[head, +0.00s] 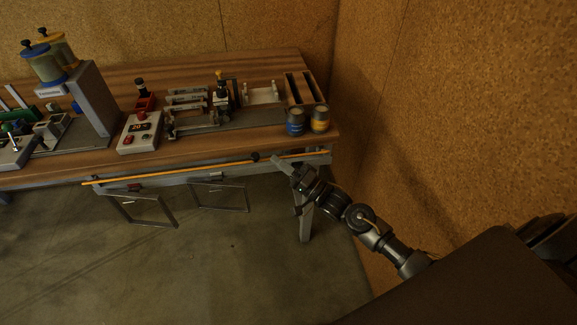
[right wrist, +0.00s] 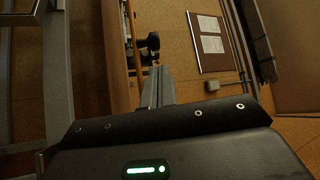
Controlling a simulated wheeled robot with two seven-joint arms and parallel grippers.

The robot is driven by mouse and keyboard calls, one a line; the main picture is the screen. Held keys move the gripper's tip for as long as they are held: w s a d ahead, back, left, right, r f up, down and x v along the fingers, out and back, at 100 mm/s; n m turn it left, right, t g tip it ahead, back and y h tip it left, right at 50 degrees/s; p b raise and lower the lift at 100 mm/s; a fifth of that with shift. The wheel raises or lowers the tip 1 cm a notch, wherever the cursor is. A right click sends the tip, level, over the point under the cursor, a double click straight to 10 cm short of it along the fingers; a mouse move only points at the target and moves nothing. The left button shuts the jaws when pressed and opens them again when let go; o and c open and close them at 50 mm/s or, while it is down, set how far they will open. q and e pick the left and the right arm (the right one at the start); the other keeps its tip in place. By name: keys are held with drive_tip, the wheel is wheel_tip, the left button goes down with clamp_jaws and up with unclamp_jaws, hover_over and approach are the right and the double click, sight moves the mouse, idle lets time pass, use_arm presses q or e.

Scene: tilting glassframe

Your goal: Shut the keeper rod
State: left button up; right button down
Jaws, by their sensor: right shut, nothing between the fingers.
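The orange keeper rod (head: 170,172) runs along the front edge of the bench, with a black knob (head: 255,157) on its right part. Two thin metal frames, a left one (head: 159,223) and a right one (head: 220,209), hang tilted below the rod. My right gripper (head: 275,158) is shut and empty just right of the knob. In the right wrist view my closed fingers (right wrist: 158,75) point toward a black knob (right wrist: 151,41); I cannot tell whether they touch it. My left gripper is out of view.
The wooden bench (head: 285,62) carries a control box (head: 139,132), a grey stand (head: 95,100) with jars, and blue (head: 295,122) and yellow (head: 320,119) cans near the right front. A cork wall (head: 440,110) rises on the right. The floor before the bench is clear.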

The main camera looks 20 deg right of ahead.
drive_tip(key=x, duration=0.5)
drive_tip(key=shift+p, duration=0.35)
